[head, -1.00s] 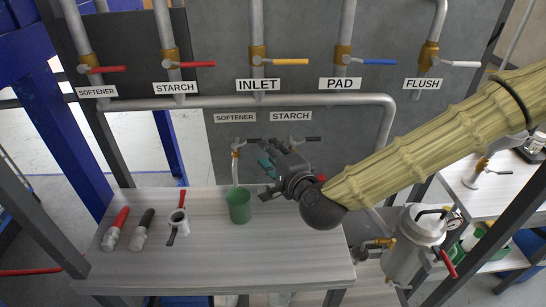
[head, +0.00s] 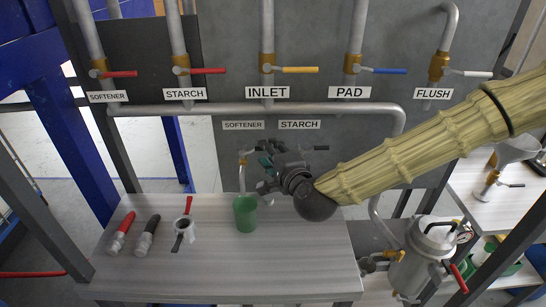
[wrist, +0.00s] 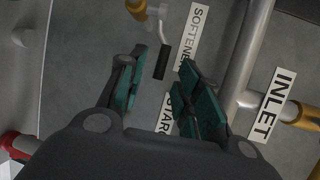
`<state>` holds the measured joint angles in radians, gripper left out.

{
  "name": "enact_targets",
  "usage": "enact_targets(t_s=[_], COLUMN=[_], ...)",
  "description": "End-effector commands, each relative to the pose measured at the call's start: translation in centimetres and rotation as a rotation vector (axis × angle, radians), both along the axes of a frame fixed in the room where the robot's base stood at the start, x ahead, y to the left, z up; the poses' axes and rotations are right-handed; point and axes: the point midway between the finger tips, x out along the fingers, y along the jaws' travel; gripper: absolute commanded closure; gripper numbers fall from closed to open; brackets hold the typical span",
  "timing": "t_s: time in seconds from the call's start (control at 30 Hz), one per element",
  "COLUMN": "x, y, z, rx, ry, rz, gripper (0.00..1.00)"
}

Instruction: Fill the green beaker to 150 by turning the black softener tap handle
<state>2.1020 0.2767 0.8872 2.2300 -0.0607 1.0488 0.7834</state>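The green beaker (head: 245,214) stands upright on the grey table under the small softener tap (head: 242,162); its level and marks cannot be read. The tap hangs below the small SOFTENER label (head: 243,125). My gripper (head: 265,174) is just right of this tap, above and right of the beaker, and partly hides the tap handle. In the wrist view my two teal fingers (wrist: 160,90) are apart with nothing gripped. A black tap handle (wrist: 162,62) shows in the gap between them, beyond the fingertips, beside the SOFTENER label (wrist: 197,38).
A starch tap handle (head: 314,148) sits close right of my gripper. A grey horizontal pipe (head: 250,108) runs above. The table's right part is clear.

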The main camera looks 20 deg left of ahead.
Motion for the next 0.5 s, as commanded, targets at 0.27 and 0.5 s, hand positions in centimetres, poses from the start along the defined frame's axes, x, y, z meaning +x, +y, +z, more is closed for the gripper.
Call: enact_targets(t_s=[0.27, 0.5], x=[1.1, 2.1], y=[1.0, 1.7], z=[-0.4, -0.5], rx=[0.0, 0.0], ry=[0.001, 0.0], rz=[0.001, 0.0], gripper=[0.66, 0.66])
